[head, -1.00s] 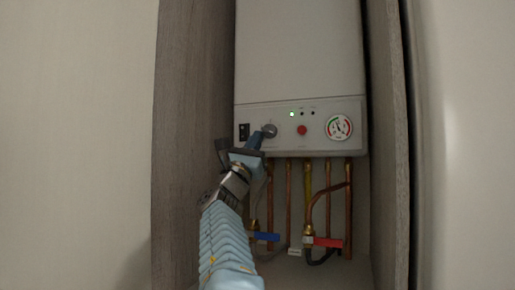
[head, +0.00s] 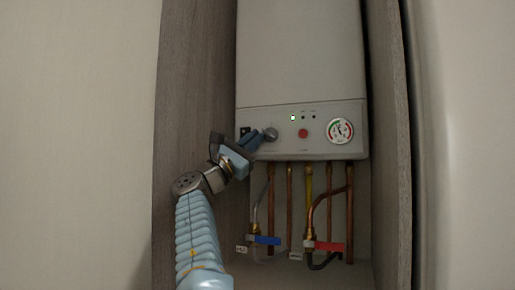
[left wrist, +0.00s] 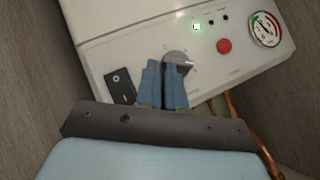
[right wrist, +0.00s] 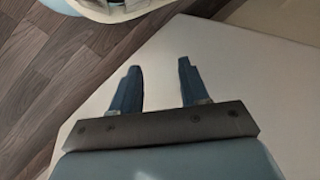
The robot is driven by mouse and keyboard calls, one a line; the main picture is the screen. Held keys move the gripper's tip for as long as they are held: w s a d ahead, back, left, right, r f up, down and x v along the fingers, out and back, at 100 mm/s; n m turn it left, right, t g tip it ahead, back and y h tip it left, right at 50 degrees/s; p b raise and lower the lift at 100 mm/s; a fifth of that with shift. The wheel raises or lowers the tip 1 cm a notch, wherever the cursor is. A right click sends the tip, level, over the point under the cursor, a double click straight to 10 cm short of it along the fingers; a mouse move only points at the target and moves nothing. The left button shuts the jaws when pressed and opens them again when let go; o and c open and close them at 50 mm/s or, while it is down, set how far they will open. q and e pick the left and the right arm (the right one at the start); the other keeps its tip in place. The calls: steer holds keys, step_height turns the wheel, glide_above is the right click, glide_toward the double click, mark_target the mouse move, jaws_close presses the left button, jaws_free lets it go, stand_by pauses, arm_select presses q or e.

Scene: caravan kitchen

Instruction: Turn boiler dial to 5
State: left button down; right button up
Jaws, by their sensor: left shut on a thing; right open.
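The white boiler (head: 300,60) hangs in a grey wood-look cabinet. Its grey round dial (head: 271,134) is at the left of the front panel, and it also shows in the left wrist view (left wrist: 178,59). My left gripper (head: 262,136) reaches it from the lower left. In the left wrist view its blue fingers (left wrist: 165,68) are close together at the dial, shut on it and hiding its lower part. The dial's setting cannot be read. My right gripper (right wrist: 158,75) is open and empty, over a pale flat surface.
A black switch (left wrist: 119,83) is just left of the dial. A red button (head: 303,133) and a round gauge (head: 340,130) are to its right. Copper pipes with a blue valve handle (head: 267,240) and a red one (head: 329,246) run below. Cabinet walls stand close on both sides.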

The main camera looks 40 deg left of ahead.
arm_select(q)
steer(key=shift+d+r, duration=0.25)
steer(key=shift+d, duration=0.05)
